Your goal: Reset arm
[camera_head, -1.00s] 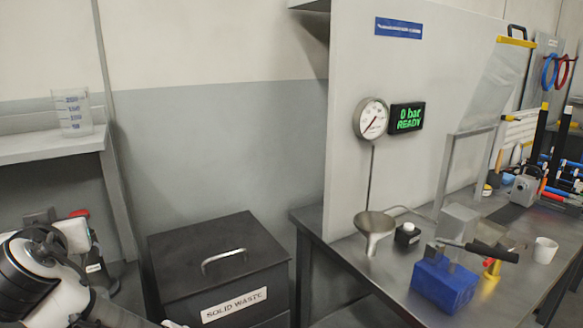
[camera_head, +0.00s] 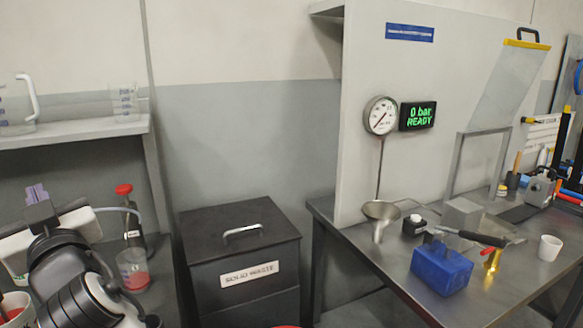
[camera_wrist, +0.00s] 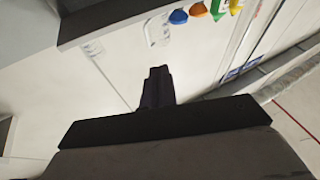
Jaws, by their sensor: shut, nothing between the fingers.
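My gripper (camera_wrist: 158,75) shows in the wrist view as dark fingers closed together with nothing between them. It points at pale wall and shelf surfaces. In the head view my arm is at the lower left, with its dark gripper end (camera_head: 38,200) raised in front of the left bench and below the shelf. It appears apart from the objects around it, though the arm hides part of the bench.
A beaker with red contents (camera_head: 133,270) and a red-topped bottle (camera_head: 130,215) stand close right of my arm. A shelf (camera_head: 75,136) holds jugs above. The solid waste bin (camera_head: 240,212) is in the middle. The right bench (camera_head: 385,265) holds a blue block (camera_head: 441,270) and a funnel (camera_head: 381,210).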

